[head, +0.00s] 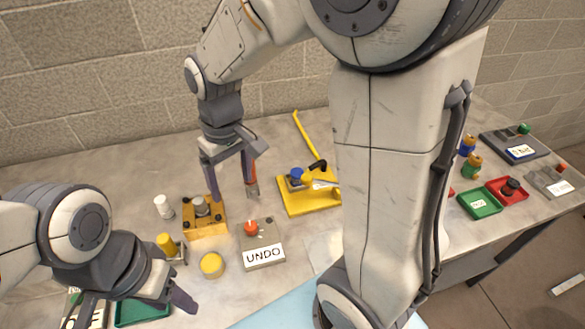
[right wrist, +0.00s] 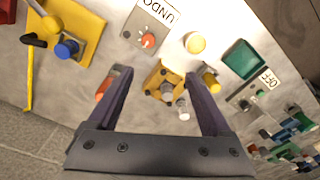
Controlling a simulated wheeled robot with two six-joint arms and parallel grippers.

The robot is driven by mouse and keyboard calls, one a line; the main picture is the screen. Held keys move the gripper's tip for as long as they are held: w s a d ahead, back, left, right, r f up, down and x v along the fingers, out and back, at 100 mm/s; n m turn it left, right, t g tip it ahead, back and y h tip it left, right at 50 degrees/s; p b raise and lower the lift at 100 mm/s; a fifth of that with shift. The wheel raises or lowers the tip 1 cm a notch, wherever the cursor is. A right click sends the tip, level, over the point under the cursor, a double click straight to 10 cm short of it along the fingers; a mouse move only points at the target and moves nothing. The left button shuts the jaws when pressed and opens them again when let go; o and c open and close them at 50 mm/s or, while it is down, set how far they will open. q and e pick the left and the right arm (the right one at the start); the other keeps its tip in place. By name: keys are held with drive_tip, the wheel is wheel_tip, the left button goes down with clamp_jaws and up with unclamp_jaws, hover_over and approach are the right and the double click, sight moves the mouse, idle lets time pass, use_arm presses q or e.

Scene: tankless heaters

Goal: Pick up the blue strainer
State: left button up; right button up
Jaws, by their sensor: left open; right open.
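A blue round part (head: 296,175) sits on a yellow plate (head: 293,203) right of my right gripper; it also shows in the right wrist view (right wrist: 67,47). A blue piece (head: 467,145) stands far back right. I cannot tell which is the strainer. My right gripper (head: 231,190) is open above the table, near a yellow block (head: 206,230). In the right wrist view, that block shows between its fingers (right wrist: 158,76). A grey and orange-red thing (right wrist: 108,84) is beside one finger; contact is unclear. My left gripper (head: 135,306) is open at lower left.
A grey box with an UNDO sign (head: 264,257), a yellow round piece (head: 212,265) and a white cylinder (head: 163,206) stand around the block. A yellow lever (head: 309,138) rises behind the plate. Green (head: 480,203) and red trays are at right. A brick wall closes the back.

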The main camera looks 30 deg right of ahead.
drive_tip(key=w+d+f+m, duration=0.35)
drive_tip(key=w+d, duration=0.35)
drive_tip(key=d, duration=0.4)
hover_over(297, 172)
drive_tip(key=shift+m+h, duration=0.3)
drive_tip(key=shift+m, duration=0.15)
wheel_tip(297, 172, down, 7)
drive_tip(key=shift+w+f+b, duration=0.1)
drive_tip(key=shift+f+b, duration=0.1)
drive_tip(key=shift+b, duration=0.1)
drive_tip(key=shift+f+p, duration=0.9)
drive_tip(key=shift+f, duration=2.15)
clamp_jaws()
